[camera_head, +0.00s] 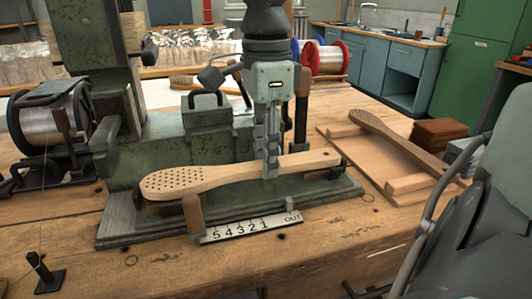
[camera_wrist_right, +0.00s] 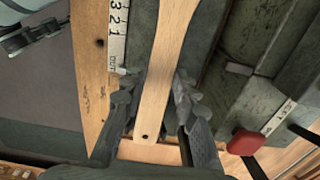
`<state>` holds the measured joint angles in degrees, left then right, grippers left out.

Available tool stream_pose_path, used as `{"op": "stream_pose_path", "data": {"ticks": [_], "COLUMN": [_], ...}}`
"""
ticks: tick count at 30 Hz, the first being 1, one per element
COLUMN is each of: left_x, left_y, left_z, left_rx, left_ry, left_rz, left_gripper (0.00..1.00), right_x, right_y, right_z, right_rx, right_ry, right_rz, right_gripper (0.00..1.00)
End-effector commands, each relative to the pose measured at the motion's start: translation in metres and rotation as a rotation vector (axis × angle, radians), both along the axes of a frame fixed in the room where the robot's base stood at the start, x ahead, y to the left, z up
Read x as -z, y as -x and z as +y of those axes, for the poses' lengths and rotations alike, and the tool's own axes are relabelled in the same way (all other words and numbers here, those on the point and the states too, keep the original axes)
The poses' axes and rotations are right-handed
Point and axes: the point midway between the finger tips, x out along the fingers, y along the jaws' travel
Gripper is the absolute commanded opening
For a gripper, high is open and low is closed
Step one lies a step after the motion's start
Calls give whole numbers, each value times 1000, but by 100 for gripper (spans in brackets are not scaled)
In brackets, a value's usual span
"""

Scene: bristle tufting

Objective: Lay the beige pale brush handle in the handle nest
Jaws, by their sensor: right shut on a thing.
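The beige pale brush handle (camera_head: 215,174) lies nearly level, its wide drilled head to the left and its narrow end to the right. My right gripper (camera_head: 270,168) comes down from above and is shut on its narrow part. In the right wrist view the handle (camera_wrist_right: 160,75) runs between the two fingers (camera_wrist_right: 155,108), with its holed end toward the camera. The handle nest, with a brown front post (camera_head: 192,214) on the green machine base, is directly below; the handle hides much of it. I cannot tell whether the handle rests on it. My left gripper is not in view.
A numbered scale (camera_head: 250,227) lies in front of the base. The green machine column (camera_head: 98,50) and wire spool (camera_head: 50,125) stand left. A browner handle (camera_head: 400,138) lies on a wooden tray (camera_head: 375,175) at right. A small black stand (camera_head: 45,272) is at front left.

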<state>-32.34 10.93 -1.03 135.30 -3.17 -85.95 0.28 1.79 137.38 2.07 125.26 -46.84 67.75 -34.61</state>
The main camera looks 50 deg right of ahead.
Motion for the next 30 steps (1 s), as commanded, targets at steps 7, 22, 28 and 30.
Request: {"op": "stream_pose_path", "data": {"ticks": [7, 22, 28, 30], "left_x": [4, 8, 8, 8], "left_y": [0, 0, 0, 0], "left_z": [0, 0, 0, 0], "left_rx": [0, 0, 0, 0], "left_ry": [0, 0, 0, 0], "left_rz": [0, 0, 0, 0], "left_gripper": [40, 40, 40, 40], "right_x": [4, 9, 9, 9], "right_y": [0, 0, 0, 0], "right_z": [0, 0, 0, 0], "right_rx": [0, 0, 0, 0], "right_ry": [0, 0, 0, 0], "right_rz": [0, 0, 0, 0], "right_gripper": [0, 42, 53, 53]}}
